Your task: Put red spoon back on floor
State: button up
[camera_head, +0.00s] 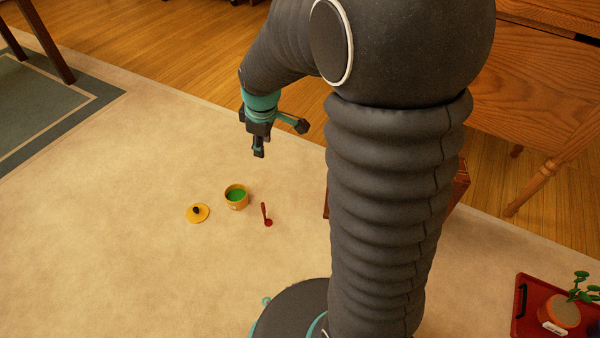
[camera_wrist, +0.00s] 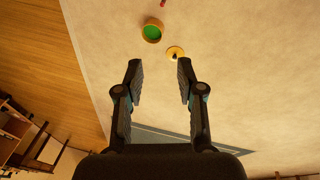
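The red spoon (camera_head: 266,215) lies on the beige carpet (camera_head: 130,210), to the right of a small yellow pot. Only a bit of the spoon (camera_wrist: 163,3) shows at the top edge of the wrist view. My gripper (camera_head: 260,150) is raised above the carpet, apart from the spoon. In the wrist view my gripper (camera_wrist: 158,80) has its two fingers spread wide, with nothing between them.
The yellow pot (camera_head: 236,197) has green contents, and its yellow lid (camera_head: 198,213) lies beside it. A red tray (camera_head: 519,307) with a potted plant (camera_head: 560,311) is at lower right. A wooden desk (camera_head: 540,85) stands behind.

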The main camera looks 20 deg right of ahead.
jog(key=s+r+m+t, duration=0.1)
jog(key=s+r+m, duration=0.4)
jog(key=s, duration=0.6)
jog(key=s+r+m+t, duration=0.1)
jog(key=s+r+m, duration=0.4)
jog(key=s, duration=0.7)
notch_tip(320, 180, up, 2)
jog(key=shift+r+t, duration=0.2)
jog(key=shift+t, duration=0.2)
